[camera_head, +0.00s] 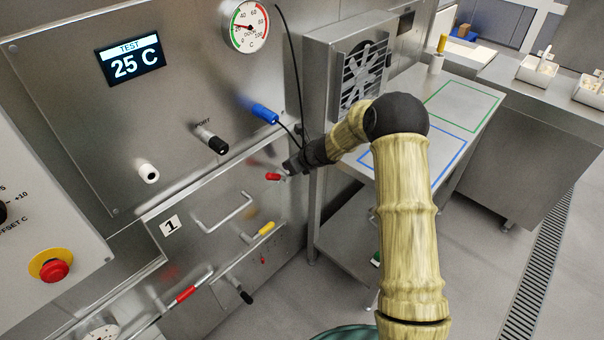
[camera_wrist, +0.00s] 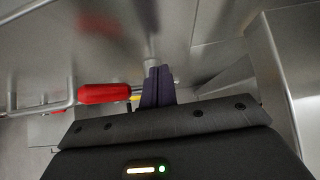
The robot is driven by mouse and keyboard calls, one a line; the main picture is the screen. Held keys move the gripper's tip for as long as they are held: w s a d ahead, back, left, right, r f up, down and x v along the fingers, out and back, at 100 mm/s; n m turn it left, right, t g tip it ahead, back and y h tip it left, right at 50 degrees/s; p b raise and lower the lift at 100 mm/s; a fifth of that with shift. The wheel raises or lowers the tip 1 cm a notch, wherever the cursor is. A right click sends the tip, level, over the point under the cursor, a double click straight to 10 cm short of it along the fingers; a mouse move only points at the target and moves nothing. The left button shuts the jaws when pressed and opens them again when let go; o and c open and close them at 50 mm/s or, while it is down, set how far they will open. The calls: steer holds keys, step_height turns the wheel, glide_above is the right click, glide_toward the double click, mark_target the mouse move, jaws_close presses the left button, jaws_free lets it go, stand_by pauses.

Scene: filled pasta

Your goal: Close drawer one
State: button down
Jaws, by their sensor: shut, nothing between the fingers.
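Drawer one's steel front carries a label "1" (camera_head: 170,225) and a bare bar handle (camera_head: 223,214) in the head view. A red-tipped lever (camera_head: 273,177) sits at its upper right. My gripper (camera_head: 292,167) is beside this lever, close to the steel front. In the wrist view the dark fingers (camera_wrist: 158,86) are together and empty, just right of a red grip (camera_wrist: 103,93). I cannot tell whether they touch it. How far the drawer stands out from the cabinet is hard to tell.
A yellow-tipped lever (camera_head: 265,229) is below the handle, and a red-gripped bar (camera_head: 186,293) is lower left. Above are a blue plug (camera_head: 264,113), a black knob (camera_head: 212,140) and a hanging cable. A fan unit (camera_head: 362,72) and steel table (camera_head: 455,112) stand right.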

steer(key=d+f+v, duration=0.1)
steer(key=v, duration=1)
steer(key=shift+s, duration=0.4)
steer(key=shift+r, duration=0.1)
steer(key=s+d+r+n+g+h+p, duration=0.1)
steer(key=s+d+r+n+h+p, duration=0.1)
steer(key=s+n, duration=0.7)
steer(key=s+d+r+n+g+h+p, duration=0.1)
steer(key=s+d+r+n+h+p, duration=0.1)
steer(key=s+r+n+p, duration=0.3)
steer(key=s+d+r+n+g+h+p, duration=0.2)
steer(key=s+r+n, duration=0.5)
steer(key=s+n, duration=0.6)
steer(key=s+d+p, duration=0.1)
steer(key=s, duration=0.2)
steer(key=shift+d, duration=0.3)
